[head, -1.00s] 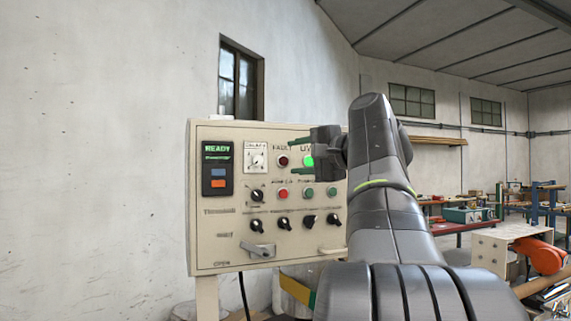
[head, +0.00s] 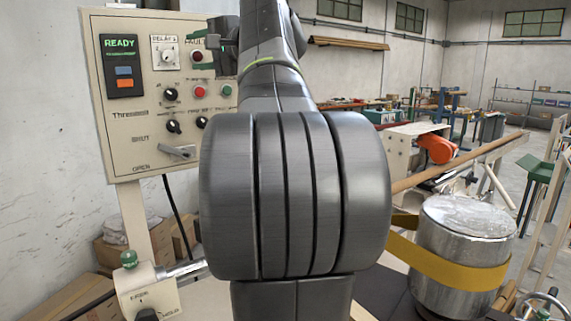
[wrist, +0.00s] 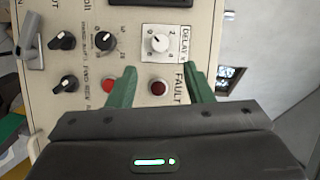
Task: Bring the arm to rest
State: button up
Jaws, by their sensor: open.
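My gripper (wrist: 160,88) shows in the wrist view with two green fingers spread apart and nothing between them. It faces the beige control panel (wrist: 125,60), with the dark red FAULT lamp (wrist: 158,88) seen between the fingers and the DELAY dial (wrist: 158,43) beyond. In the head view my gripper (head: 203,43) is at the upper middle, in front of the panel (head: 150,140), partly hidden by my own arm. The panel's display (head: 121,45) reads READY in green. I cannot tell the exact gap between fingertips and panel.
A lever (head: 180,152) sits low on the panel. A beige box with a green knob (head: 129,259) stands below. At right are a metal drum with a yellow band (head: 465,225), a long wooden pole (head: 460,160) and an orange motor (head: 436,148). Cardboard boxes lie at lower left.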

aim_at(171, 56)
jog(key=p+x, duration=0.2)
jog(key=x, duration=0.7)
jog(key=shift+s, duration=0.1)
